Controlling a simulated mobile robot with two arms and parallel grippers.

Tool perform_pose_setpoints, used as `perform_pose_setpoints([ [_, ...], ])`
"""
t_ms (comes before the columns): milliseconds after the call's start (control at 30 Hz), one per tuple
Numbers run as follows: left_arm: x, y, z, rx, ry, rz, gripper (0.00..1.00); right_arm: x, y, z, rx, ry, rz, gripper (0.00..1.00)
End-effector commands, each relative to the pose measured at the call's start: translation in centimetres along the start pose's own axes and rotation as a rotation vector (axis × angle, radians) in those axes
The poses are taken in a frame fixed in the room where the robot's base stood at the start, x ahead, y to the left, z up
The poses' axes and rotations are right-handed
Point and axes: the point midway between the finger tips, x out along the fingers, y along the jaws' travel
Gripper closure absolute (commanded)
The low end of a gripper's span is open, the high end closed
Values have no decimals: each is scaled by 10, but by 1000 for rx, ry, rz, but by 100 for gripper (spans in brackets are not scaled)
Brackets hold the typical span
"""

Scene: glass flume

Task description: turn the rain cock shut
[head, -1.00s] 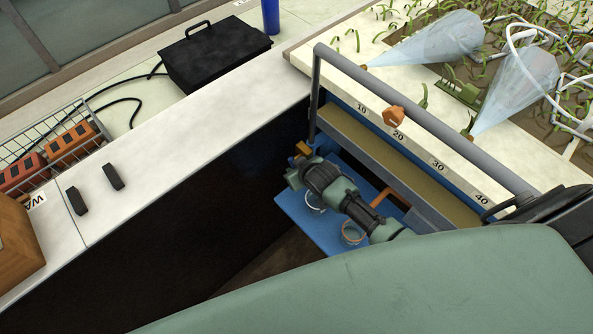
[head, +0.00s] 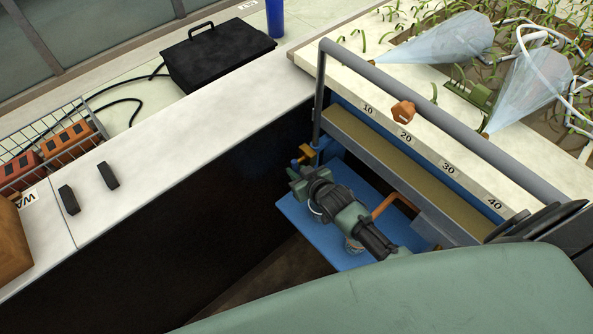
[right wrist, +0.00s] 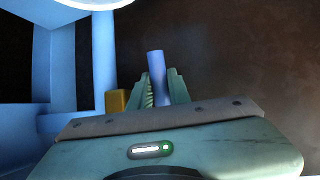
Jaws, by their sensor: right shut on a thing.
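The rain cock shows in the head view as a small brass-yellow piece (head: 304,153) by the blue fitting under the near left end of the grey rail. In the right wrist view its yellow block (right wrist: 117,101) sits just left of my fingers. My right gripper (head: 297,177) is at the cock, reached from the lower right. In the wrist view the gripper (right wrist: 158,85) is shut on a blue round lever (right wrist: 155,63), which sticks out beyond the fingertips. My fingers hide the lever in the head view. My left gripper is not in view.
Two pale spray cones (head: 450,42) stand over the planted bed. A grey rail (head: 440,110) and a numbered scale (head: 448,168) run beside the channel.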

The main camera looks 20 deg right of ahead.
Motion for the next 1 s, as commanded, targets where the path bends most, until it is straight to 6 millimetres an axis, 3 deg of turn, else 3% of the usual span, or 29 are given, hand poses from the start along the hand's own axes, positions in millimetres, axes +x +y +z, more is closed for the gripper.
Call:
perform_pose_setpoints([
  [33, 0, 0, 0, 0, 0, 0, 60, 0, 0, -2, 0, 4, 0, 100],
  [67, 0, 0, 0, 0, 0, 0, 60, 0, 0, -2, 0, 4, 0, 79],
  [100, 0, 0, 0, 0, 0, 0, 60, 0, 0, -2, 0, 3, 0, 73],
  [467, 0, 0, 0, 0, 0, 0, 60, -3, 0, 0, 0, 0, 0, 73],
  [1000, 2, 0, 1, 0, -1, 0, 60, -75, 0, -1, 0, 2, 0, 73],
])
